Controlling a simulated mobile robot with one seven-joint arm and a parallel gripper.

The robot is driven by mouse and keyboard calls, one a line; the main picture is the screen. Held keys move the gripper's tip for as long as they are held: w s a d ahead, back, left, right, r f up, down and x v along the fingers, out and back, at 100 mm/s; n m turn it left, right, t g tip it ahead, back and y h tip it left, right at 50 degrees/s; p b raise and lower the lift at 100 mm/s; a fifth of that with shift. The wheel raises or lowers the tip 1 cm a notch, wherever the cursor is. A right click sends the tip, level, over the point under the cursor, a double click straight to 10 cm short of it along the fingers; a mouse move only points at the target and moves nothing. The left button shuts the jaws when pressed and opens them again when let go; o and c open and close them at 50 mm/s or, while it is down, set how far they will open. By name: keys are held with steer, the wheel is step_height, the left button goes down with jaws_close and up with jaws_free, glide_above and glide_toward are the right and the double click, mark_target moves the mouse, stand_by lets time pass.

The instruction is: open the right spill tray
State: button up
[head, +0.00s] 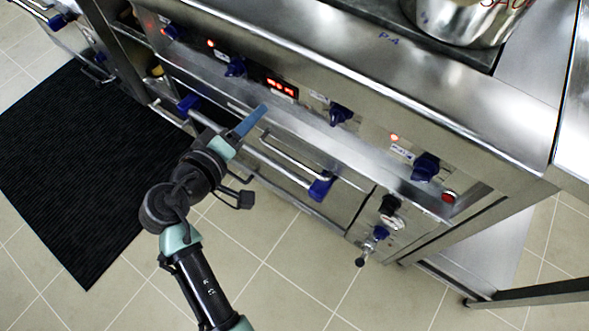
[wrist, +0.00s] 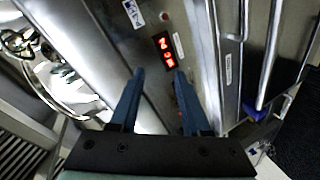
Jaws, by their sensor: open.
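My gripper (head: 262,108) is in front of the cooker's front, close below the control panel with the red display. In the wrist view my gripper (wrist: 158,72) shows two blue fingers apart with nothing between them. What looks like the right spill tray (head: 335,160) is a narrow steel front below the knobs, with a thin bar handle (head: 292,157) to the right of and below my fingertips. The tray looks shut. My fingers stand apart from that handle. In the wrist view I cannot clearly tell the tray's front from the panels around it.
An oven door bar (head: 270,162) with blue ends runs below the tray handle. Blue knobs (head: 340,115) and a red display (head: 281,87) line the panel above. A drain valve (head: 377,238) sticks out at the lower right. A pot (head: 460,25) stands on top.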

mark_target(295, 160)
steer(key=s+f+n+h+b, duration=0.1)
steer(key=s+f+n+b, duration=0.2)
steer(key=f, duration=0.6)
steer(key=s+f+n+h+b, duration=0.1)
steer(key=s+f+h+b, duration=0.15)
steer(key=s+f, duration=0.45)
steer(key=shift+y, duration=0.45)
steer(key=b+x, duration=0.1)
steer(key=x, duration=0.4)
steer(key=b+x, duration=0.2)
steer(key=x, duration=0.3)
steer(key=f+b+x, duration=0.1)
steer(key=x, duration=0.4)
steer(key=shift+w+a+f+b, duration=0.1)
steer(key=shift+w+a+b, duration=0.05)
steer(key=shift+w+b, duration=0.25)
jaws_close()
